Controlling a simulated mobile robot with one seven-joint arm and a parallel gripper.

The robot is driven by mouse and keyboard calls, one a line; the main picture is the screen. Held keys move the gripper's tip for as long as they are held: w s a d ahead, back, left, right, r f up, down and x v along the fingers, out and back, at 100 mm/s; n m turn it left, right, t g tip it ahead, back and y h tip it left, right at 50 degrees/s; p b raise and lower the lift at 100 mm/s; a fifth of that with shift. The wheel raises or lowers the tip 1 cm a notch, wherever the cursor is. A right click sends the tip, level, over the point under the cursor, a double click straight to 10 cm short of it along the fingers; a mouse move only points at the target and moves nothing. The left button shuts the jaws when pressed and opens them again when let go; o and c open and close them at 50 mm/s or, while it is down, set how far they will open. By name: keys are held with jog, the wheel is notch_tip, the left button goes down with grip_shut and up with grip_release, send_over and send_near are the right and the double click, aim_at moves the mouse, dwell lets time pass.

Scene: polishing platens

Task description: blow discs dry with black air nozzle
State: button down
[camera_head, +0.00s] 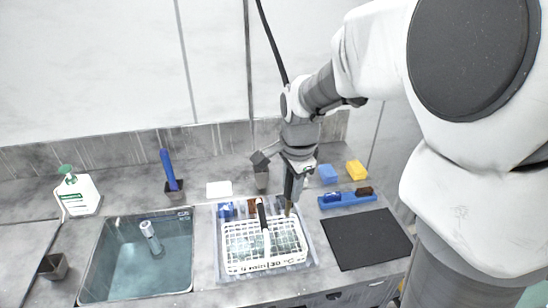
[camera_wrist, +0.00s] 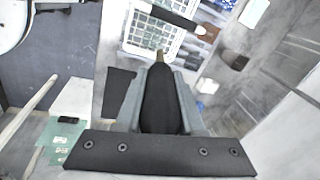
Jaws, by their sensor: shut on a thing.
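My gripper (camera_head: 297,178) is above the right back corner of a white rack (camera_head: 232,258). It is shut on the black air nozzle (camera_wrist: 160,100), whose brass tip (camera_wrist: 159,56) points at the rack in the wrist view. In the head view the nozzle hangs tip down, close to the rack's rim; I cannot tell whether it touches. Small blue pieces (camera_head: 226,210) and a brown piece (camera_head: 252,207) sit at the rack's back edge. I cannot make out whether these are the discs. A black-and-white handled tool (camera_head: 264,228) lies across the rack.
The rack stands in a clear tray (camera_head: 312,262). Left are a water-filled sink (camera_head: 125,275), a soap bottle (camera_head: 77,195) and a blue tool in a holder (camera_head: 170,170). Right are a black mat (camera_head: 366,240), a blue holder (camera_head: 346,200), and blue (camera_head: 328,174) and yellow (camera_head: 356,170) blocks.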

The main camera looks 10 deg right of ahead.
jog(key=a, duration=0.6)
jog(key=shift+a, duration=0.2)
dwell(0.4)
jog(key=shift+a, duration=0.15)
dwell(0.9)
jog(key=a+b, duration=0.1)
jog(key=a, duration=0.5)
dwell(0.4)
jog(key=shift+a, duration=0.1)
dwell(1.0)
notch_tip(320, 180, up, 5)
jog(key=p, duration=0.3)
jog(key=shift+r, duration=0.15)
dwell(1.1)
